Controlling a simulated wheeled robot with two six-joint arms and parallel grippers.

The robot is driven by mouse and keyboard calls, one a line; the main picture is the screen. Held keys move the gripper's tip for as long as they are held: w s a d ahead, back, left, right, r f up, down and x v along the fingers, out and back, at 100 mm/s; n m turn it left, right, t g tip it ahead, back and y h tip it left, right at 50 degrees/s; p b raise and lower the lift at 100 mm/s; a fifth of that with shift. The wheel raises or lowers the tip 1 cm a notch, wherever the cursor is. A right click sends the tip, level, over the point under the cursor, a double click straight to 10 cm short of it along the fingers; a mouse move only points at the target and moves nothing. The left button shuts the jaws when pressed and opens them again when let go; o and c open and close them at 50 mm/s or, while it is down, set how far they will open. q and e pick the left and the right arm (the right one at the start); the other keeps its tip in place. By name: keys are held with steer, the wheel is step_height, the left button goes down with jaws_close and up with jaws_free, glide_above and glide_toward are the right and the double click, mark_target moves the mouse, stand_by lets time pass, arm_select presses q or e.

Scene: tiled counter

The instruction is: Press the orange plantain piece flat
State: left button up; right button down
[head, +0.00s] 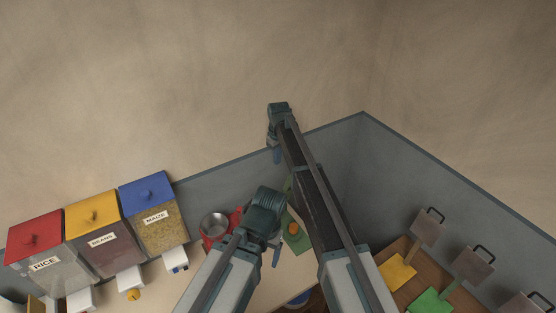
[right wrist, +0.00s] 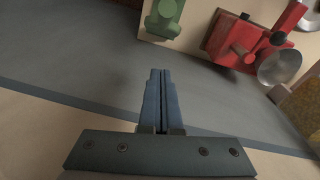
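The orange plantain piece (head: 293,229) sits on a green press or plate (head: 301,243), partly hidden behind my right arm. A green device (right wrist: 163,17) shows at the top of the right wrist view. My right gripper (head: 276,156) is beyond the piece, near the back wall's top edge. In the right wrist view its blue fingers (right wrist: 160,95) are together with nothing seen between them. My left gripper (head: 276,257) is just left of the green plate, apart from the orange piece as far as I can see; its finger opening is unclear.
A red device with a metal bowl (head: 214,226) stands left of the green one. Rice (head: 43,262), beans (head: 100,240) and maize (head: 154,216) dispensers stand at left. Grey walls border the counter.

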steer(key=f+b, duration=0.1)
steer(key=f, duration=0.1)
steer(key=s+d+f+b, duration=0.1)
steer(key=f+b, duration=0.1)
steer(key=d+f+b, duration=0.1)
steer(key=f+b, duration=0.1)
steer(key=shift+s+f, duration=0.15)
steer(key=shift+s, duration=0.1)
steer(key=shift+s+d, duration=0.35)
steer(key=shift+s, duration=0.05)
steer(key=shift+w, duration=0.1)
